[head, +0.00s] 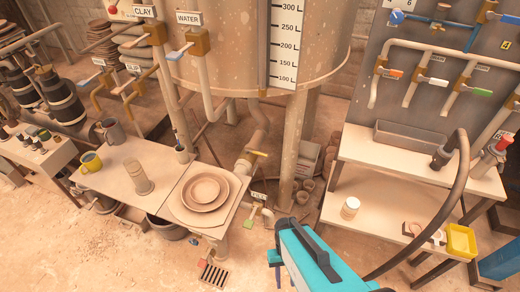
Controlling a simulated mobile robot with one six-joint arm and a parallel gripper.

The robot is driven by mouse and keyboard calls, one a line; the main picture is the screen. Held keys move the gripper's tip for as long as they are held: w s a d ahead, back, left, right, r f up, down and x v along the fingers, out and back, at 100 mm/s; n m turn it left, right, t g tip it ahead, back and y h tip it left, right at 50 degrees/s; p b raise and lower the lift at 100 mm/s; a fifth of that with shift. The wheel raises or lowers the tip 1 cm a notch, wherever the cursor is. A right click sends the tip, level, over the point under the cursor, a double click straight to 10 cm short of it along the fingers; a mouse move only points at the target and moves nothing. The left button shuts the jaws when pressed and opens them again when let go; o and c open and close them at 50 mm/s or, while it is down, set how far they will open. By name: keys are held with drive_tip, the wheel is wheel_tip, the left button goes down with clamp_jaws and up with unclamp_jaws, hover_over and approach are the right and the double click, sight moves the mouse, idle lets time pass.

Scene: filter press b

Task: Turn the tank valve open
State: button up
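The large beige tank (232,60) with a measuring scale stands at the top middle of the head view. Under it, an outlet pipe (258,125) runs down to a brass-coloured valve (245,163) with a yellow lever (257,153), which lies roughly crosswise to the pipe. A second small valve with a green-tipped handle (249,222) sits lower, by a small label (258,196) too small to read surely. My teal gripper (290,250) is at the bottom middle, in front of and below these valves, touching neither. Its fingertips are not clear.
CLAY and WATER valves (181,52) are at upper left. At right stand a shelf (360,152) and a valve panel (430,70).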

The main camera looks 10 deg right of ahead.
drive_tip(key=r+p, duration=0.2)
drive_tip(key=s+d+r+p, duration=0.1)
drive_tip(key=shift+r, duration=0.35)
idle(0.3)
